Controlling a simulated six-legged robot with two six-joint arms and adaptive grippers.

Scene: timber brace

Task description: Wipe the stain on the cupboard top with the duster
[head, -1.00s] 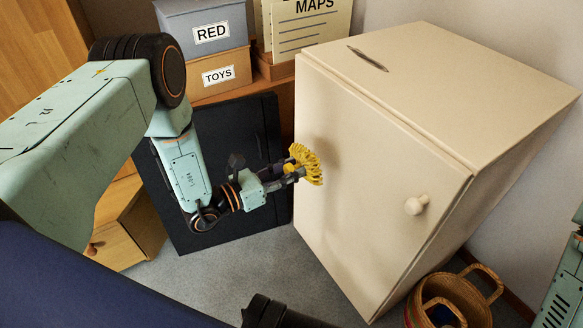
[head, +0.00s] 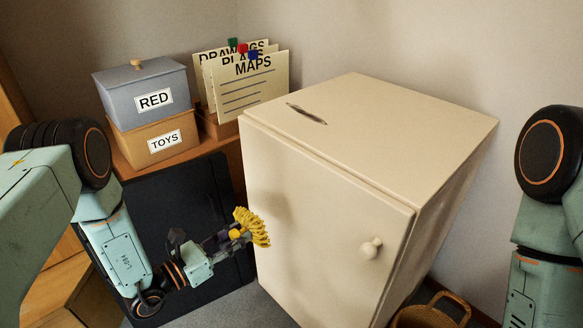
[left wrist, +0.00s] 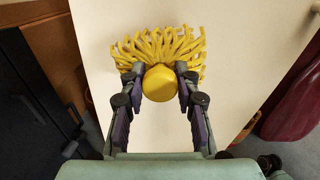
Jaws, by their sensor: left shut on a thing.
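The cream cupboard (head: 330,210) stands in the middle of the head view, with a round knob on its door. On its top (head: 390,125) a small dark elongated mark (head: 306,114) lies near the far left edge; I take it to be the stain. My left gripper (head: 236,237) is shut on the yellow duster (head: 257,227), in front of the door's left side and below the top. In the left wrist view the fingers (left wrist: 159,85) clasp the duster's round yellow handle, and its strands (left wrist: 160,45) fan out beyond. My right gripper is out of view; only my right arm shows.
A grey box (head: 145,90) marked RED sits on a tan box (head: 155,143) marked TOYS, left of the cupboard. Folders (head: 250,85) stand beside them. A wicker basket (head: 432,314) is at the cupboard's front right. The cupboard top is otherwise clear.

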